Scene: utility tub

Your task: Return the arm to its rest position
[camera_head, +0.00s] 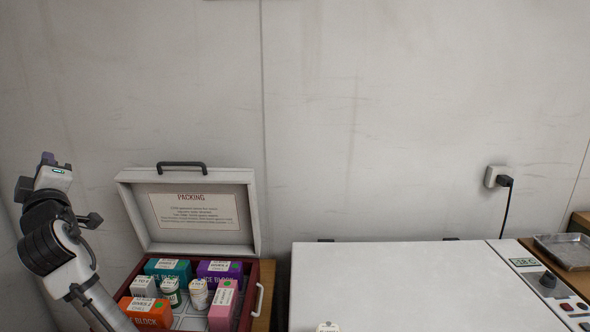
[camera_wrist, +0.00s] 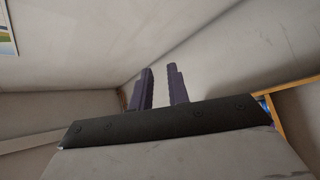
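My gripper (camera_head: 48,157) is raised at the left of the head view, in front of the wall and left of the packing case's open lid. My arm comes up from the bottom left and is bent at a dark joint. In the wrist view my gripper (camera_wrist: 160,69) shows two purple fingers with a clear gap between them and nothing held. The fingers point toward bare wall and a corner. In the head view the fingers are small and partly hidden by the gripper body.
A red packing case (camera_head: 257,276) with its white lid (camera_head: 133,205) open stands beside my arm. It holds several ice blocks and small bottles. A white chest unit (camera_head: 400,285) fills the lower right, with a metal tray (camera_head: 567,250) beyond. A socket (camera_head: 494,177) is on the wall.

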